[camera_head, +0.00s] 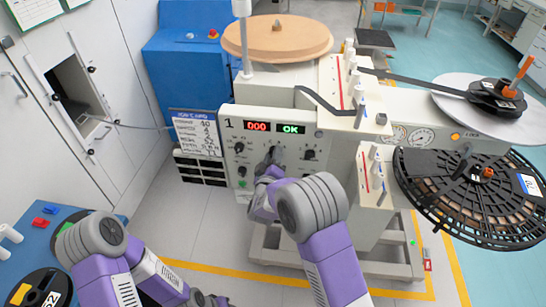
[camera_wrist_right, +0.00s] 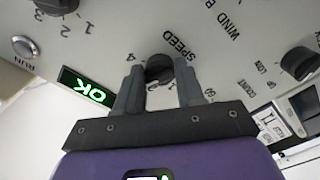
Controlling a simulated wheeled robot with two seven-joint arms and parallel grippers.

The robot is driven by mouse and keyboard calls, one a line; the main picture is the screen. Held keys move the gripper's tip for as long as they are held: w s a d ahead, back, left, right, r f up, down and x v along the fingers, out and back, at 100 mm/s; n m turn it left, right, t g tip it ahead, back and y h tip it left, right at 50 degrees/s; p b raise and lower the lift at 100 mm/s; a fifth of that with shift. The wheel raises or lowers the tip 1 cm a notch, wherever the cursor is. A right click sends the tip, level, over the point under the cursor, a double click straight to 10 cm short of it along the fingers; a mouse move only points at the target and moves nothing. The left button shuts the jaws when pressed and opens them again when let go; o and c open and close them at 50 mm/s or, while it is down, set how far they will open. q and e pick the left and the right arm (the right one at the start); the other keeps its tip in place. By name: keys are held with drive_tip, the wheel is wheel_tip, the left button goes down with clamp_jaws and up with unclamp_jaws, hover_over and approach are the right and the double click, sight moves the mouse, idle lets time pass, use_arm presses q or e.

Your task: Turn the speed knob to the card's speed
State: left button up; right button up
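The dark speed knob (camera_wrist_right: 159,68) is on the pale machine panel (camera_head: 240,184), with "SPEED" printed beside it in the right wrist view. My right gripper (camera_wrist_right: 160,80) has one finger on each side of the knob, with small gaps showing, so it looks open; contact is unclear. The fingers cover part of the dial numbers, and the knob's setting cannot be read.
The panel's displays show red digits (camera_head: 256,127) and a green OK (camera_head: 291,129). Other knobs (camera_head: 310,154) sit close around the speed knob. A black reel (camera_head: 470,190) stands at the right, and a blue table (camera_head: 32,242) with reels is at the lower left.

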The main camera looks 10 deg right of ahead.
drive_tip(key=c, duration=0.3)
drive_tip(key=shift+c, duration=0.2)
drive_tip(key=shift+f+m+b, duration=0.1)
drive_tip(key=shift+m+b, duration=3.3)
drive_tip(key=shift+m, duration=1)
drive_tip(key=o, duration=1)
drive_tip(key=shift+s, duration=0.1)
